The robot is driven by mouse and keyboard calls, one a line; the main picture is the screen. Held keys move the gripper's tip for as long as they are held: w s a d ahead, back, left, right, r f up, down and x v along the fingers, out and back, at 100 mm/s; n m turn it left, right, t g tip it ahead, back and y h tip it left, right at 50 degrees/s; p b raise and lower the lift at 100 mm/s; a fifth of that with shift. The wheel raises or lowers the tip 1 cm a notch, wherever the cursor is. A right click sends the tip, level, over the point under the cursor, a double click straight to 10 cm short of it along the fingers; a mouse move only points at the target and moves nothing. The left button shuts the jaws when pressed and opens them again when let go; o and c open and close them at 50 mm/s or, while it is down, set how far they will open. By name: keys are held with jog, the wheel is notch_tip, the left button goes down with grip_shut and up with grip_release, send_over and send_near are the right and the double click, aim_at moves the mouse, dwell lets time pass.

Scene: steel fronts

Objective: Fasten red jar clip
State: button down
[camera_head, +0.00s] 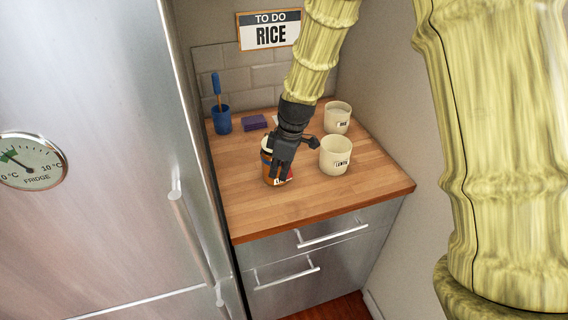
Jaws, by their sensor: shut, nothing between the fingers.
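A jar (267,168) with orange-brown sides, a pale top and a small white label stands on the wooden counter. It is partly hidden behind my gripper (284,174). My gripper points down in front of the jar, its fingers shut with nothing between them. I cannot tell whether the fingers touch the jar. Small dark blue and red patches show beside the fingers, but the clip itself is too small and too covered to make out, so I cannot tell its state.
Two cream canisters (335,157) with labels stand right of my gripper, one behind the other. A blue cup (222,121) holding a brush and a purple block (254,122) are at the back left. The steel fridge (100,180) borders the left. The counter's front (320,197) is clear.

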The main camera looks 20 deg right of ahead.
jog(key=shift+w+f, duration=0.1)
jog(key=shift+f, duration=0.25)
jog(key=shift+w+d+f, duration=0.1)
jog(key=shift+w+f, duration=0.05)
jog(key=shift+f, duration=0.05)
jog(key=shift+w+f, duration=0.15)
jog(key=shift+w, duration=0.2)
dwell(0.6)
jog(key=shift+w+p, duration=0.35)
jog(key=shift+w, duration=0.2)
dwell(1.0)
jog(key=shift+s, duration=0.15)
jog(key=shift+s+p, duration=0.3)
jog(key=shift+s, duration=4)
